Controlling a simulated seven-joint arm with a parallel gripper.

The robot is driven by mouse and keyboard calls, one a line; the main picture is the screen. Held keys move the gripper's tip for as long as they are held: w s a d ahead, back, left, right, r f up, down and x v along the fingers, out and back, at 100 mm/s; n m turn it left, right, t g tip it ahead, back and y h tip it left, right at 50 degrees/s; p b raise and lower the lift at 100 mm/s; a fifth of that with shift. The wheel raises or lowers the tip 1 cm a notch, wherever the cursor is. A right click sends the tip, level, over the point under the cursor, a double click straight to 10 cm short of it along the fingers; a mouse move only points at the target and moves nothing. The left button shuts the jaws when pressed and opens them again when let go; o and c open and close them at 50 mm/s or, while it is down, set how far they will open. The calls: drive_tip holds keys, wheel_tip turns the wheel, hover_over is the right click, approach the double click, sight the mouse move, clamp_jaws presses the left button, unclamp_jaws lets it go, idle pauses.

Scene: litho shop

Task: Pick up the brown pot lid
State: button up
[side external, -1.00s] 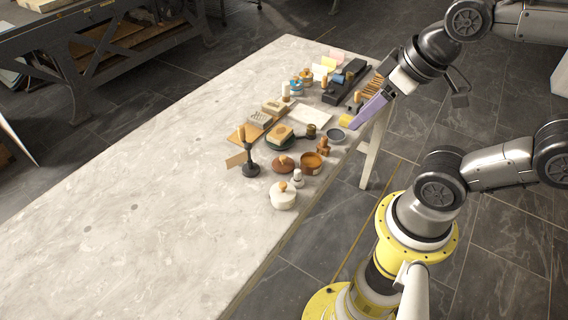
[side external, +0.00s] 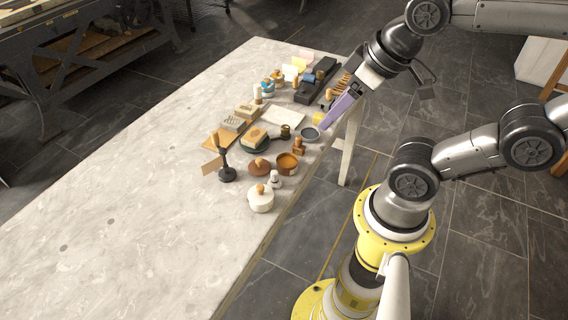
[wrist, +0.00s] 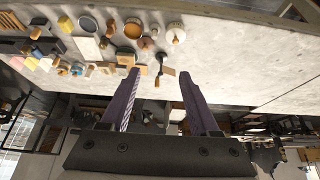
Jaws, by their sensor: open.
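The brown pot lid (side external: 259,168) lies on the stone table, with a lighter wooden knob on top. It is just left of an open brown pot (side external: 287,163) and behind a white lidded pot (side external: 261,202). In the wrist view the brown lid (wrist: 146,45) shows small beyond my fingers, between the brown pot (wrist: 132,29) and the white pot (wrist: 175,33). My gripper (side external: 322,117) has purple fingers and is up and to the right of the lid in the side view, clear of it.
A dark stand (side external: 226,172) is left of the lid and a small white piece (side external: 275,180) is close in front. A brown stamp (side external: 299,147), a grey dish (side external: 309,134) and several blocks crowd the area behind. The table's left part (side external: 110,215) is bare.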

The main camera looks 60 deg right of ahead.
drive_tip(key=o, duration=0.5)
drive_tip(key=n+g, duration=0.6)
drive_tip(key=n, duration=1.2)
hover_over(259, 159)
wheel_tip(259, 159, down, 22)
drive_tip(key=shift+s+r, duration=0.15)
drive_tip(key=shift+f, duration=3.05)
